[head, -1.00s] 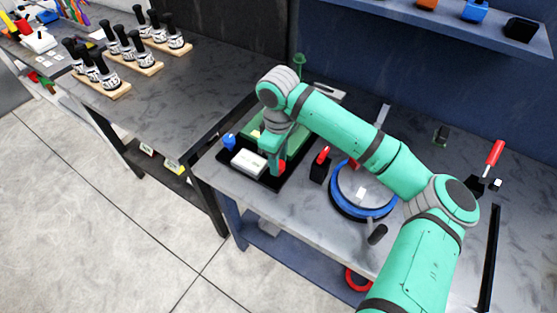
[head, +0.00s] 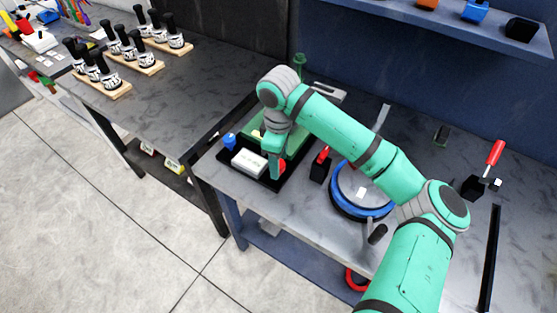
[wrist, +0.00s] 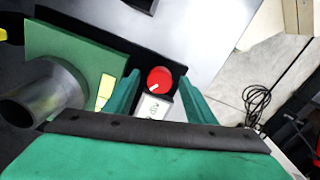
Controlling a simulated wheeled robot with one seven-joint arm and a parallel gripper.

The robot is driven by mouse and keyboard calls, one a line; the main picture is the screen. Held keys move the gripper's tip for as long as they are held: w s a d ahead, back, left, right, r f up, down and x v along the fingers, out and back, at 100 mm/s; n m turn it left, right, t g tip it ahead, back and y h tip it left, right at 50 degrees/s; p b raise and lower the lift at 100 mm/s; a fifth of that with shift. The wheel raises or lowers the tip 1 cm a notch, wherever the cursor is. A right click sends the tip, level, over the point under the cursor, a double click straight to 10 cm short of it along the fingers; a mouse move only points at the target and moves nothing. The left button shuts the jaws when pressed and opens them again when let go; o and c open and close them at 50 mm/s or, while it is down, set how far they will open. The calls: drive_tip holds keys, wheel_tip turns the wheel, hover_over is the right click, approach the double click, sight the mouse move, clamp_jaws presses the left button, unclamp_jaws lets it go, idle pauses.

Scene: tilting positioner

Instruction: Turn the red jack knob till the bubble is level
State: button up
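The red jack knob (wrist: 160,79) with a white pointer line shows in the wrist view between my two fingers. In the head view the knob (head: 282,166) is partly hidden by my gripper (head: 275,168). My gripper (wrist: 159,82) is open, with one finger on each side of the knob and gaps visible. Whether the fingertips reach down around it, I cannot tell. The green tilting plate (wrist: 62,62) lies beside the knob on a black base. A small yellow piece (wrist: 105,88), maybe the level vial, sits on the plate; no bubble can be made out.
A white block (head: 249,163) and a blue knob (head: 229,140) are at the base's left side. A black block with a red top (head: 320,164) and a round blue-rimmed device (head: 362,190) stand to the right. A dark cylinder (wrist: 38,95) is near my gripper.

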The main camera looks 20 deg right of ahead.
wheel_tip(320, 180, up, 11)
idle(0.8)
